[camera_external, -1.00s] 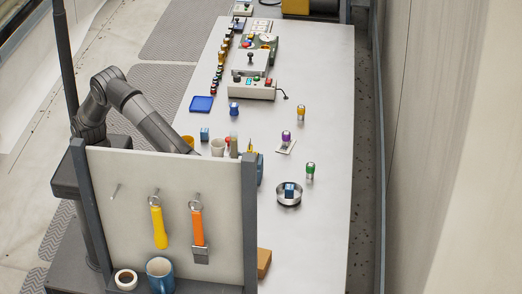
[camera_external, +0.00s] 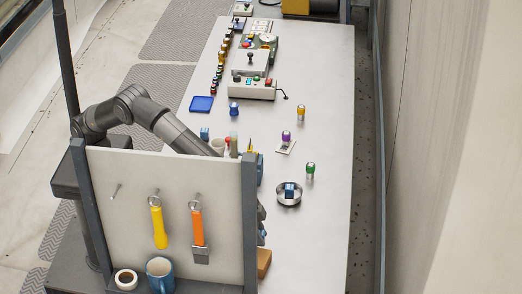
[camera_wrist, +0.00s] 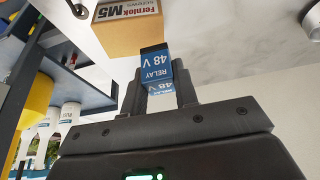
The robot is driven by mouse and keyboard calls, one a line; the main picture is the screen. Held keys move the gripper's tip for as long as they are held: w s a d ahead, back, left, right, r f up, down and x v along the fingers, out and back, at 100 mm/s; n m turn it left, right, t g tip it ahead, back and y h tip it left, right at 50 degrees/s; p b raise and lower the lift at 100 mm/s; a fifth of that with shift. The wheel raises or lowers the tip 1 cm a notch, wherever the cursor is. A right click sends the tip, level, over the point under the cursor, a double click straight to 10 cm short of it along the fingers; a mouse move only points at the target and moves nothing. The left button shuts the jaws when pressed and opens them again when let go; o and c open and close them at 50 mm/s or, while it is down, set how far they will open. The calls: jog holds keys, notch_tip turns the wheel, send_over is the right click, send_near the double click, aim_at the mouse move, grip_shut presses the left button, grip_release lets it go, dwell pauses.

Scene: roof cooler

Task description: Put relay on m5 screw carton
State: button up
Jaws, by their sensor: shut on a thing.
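The relay (camera_wrist: 153,68), a small blue block with a dark top and white "RELAY 48 V" lettering, is between the fingers of my gripper (camera_wrist: 158,92) in the wrist view. My gripper is shut on it. The M5 screw carton (camera_wrist: 128,32), tan with a white "M5" label, is just beyond the relay in the wrist view. In the external view the carton (camera_external: 264,262) is at the right foot of the tool panel, partly hidden. The panel hides most of my gripper there; a dark part shows past its right edge. Contact between relay and carton cannot be told.
The tool panel (camera_external: 130,205) with hanging tools stands beside my arm. A metal dish (camera_external: 289,199) holding a blue block, a green-topped item (camera_external: 310,169) and a purple-topped item (camera_external: 286,136) stand on the table. The table's right front (camera_external: 315,250) is clear.

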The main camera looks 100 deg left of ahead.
jog(key=shift+f, duration=1.5)
jog(key=shift+f, duration=0.1)
jog(key=o, duration=1)
jog(key=shift+c, duration=0.2)
